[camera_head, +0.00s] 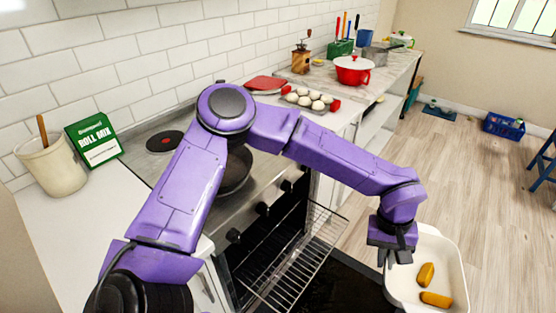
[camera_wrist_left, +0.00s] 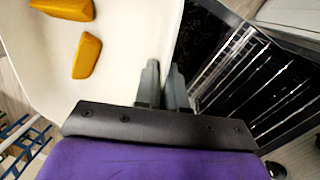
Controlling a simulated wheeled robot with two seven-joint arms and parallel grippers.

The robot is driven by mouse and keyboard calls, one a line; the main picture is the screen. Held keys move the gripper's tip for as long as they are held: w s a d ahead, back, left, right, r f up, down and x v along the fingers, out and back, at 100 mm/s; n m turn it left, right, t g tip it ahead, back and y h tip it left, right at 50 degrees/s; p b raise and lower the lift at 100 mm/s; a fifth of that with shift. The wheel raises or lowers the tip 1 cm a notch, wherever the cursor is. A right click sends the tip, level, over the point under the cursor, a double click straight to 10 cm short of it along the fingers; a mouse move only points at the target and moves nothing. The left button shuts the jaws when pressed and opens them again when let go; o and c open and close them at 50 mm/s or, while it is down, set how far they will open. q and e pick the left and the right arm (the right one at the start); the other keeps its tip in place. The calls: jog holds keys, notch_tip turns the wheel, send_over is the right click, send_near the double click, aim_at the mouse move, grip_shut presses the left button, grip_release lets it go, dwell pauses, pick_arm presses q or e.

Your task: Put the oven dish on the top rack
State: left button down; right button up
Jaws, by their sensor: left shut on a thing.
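The oven dish (camera_head: 450,255) is a white, rounded rectangular dish at the lower right of the head view, holding two orange-yellow pieces. My left gripper (camera_head: 394,258) is shut on its near-left rim and holds it beside the open oven. In the left wrist view, the fingers (camera_wrist_left: 163,88) pinch the edge of the dish (camera_wrist_left: 115,50). The oven (camera_head: 262,250) is open, with a wire rack (camera_head: 292,272) extending out to the left of the dish. The wire rack also shows in the left wrist view (camera_wrist_left: 245,75). My right gripper is out of view.
A dark pan (camera_head: 236,172) sits on the stovetop, partly behind my left arm. A bun tray (camera_head: 310,101) and red pot (camera_head: 354,70) stand on the counters farther back. A blue crate (camera_head: 503,126) lies on the floor, and a blue stool (camera_head: 545,165) stands at the right edge.

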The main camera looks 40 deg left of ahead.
pick_arm(q)
notch_tip(320, 180, down, 6)
jog(key=a+n+t+b, duration=0.1)
jog(key=a+n+b, duration=0.15)
jog(key=n, duration=0.45)
jog(key=n+y+b, duration=0.4)
jog(key=n+b, duration=0.3)
jog(key=n, duration=1.8)
send_over(281, 257)
notch_tip(281, 257, down, 18)
jog(key=f, duration=0.3)
jog(key=d+f, duration=0.1)
jog(key=f, duration=0.1)
jog(key=shift+s+f, duration=0.15)
jog(key=shift+s, duration=0.05)
jog(key=shift+w+a+f, duration=0.1)
jog(key=shift+a+f, duration=0.15)
jog(key=shift+f, duration=0.2)
jog(key=c, duration=1.6)
grip_release()
jog(key=o, duration=0.4)
jog(key=shift+d, duration=0.1)
